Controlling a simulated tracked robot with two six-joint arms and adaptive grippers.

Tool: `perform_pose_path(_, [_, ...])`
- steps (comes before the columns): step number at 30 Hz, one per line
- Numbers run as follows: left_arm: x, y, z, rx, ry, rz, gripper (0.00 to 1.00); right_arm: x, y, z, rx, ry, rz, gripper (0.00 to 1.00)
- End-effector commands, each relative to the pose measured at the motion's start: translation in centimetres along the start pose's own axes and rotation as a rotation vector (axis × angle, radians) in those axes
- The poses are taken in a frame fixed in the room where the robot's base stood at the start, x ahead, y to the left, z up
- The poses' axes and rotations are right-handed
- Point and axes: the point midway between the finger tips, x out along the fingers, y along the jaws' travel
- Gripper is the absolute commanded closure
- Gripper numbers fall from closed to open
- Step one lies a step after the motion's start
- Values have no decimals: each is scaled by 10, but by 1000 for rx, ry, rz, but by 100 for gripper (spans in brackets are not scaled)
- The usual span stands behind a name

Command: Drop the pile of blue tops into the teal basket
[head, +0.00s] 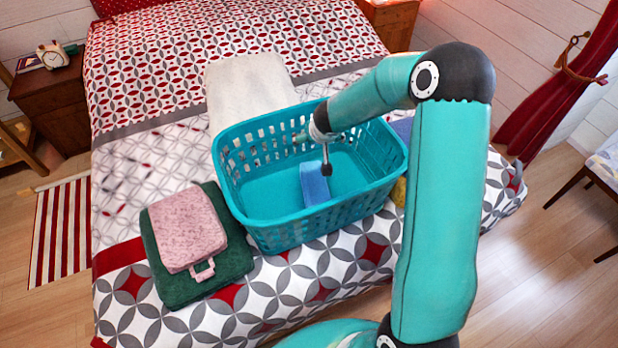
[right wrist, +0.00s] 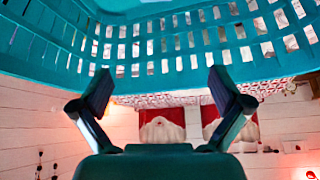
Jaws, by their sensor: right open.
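The teal basket (head: 320,213) stands upright on the bed. A folded blue cloth (head: 314,183), seemingly the pile of blue tops, lies inside it on the floor near the front wall. My right gripper (head: 326,168) reaches down inside the basket above the blue cloth; a gap between them is hard to judge. In the right wrist view, its two fingers (right wrist: 160,88) are apart with nothing between them, and the basket's slotted wall (right wrist: 190,45) fills the top. The blue cloth does not show there. My left gripper is not in view.
A pink folded cloth (head: 184,225) lies on a dark green one (head: 230,258) left of the basket. A white cloth (head: 246,85) lies behind it. Blue (head: 403,127) and yellow (head: 399,192) cloths show partly at its right, behind my arm. A nightstand (head: 50,95) stands at far left.

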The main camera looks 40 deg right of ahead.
Motion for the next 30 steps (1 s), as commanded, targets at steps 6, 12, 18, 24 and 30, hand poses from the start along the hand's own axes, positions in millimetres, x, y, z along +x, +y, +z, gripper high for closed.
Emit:
perform_pose_path(6, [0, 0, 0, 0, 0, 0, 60, -47, 0, -2, 2, 6, -1, 0])
perform_pose_path(12, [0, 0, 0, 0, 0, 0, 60, -79, 0, -1, 1, 4, 0, 0])
perform_pose_path(18, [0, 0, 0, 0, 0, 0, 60, -93, -1, 0, 0, 1, 0, 0])
perform_pose_path(24, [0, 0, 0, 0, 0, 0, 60, -94, -2, 0, -1, 0, -1, 0])
perform_pose_path(30, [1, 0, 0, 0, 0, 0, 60, -93, -2, 0, -1, 0, -1, 0])
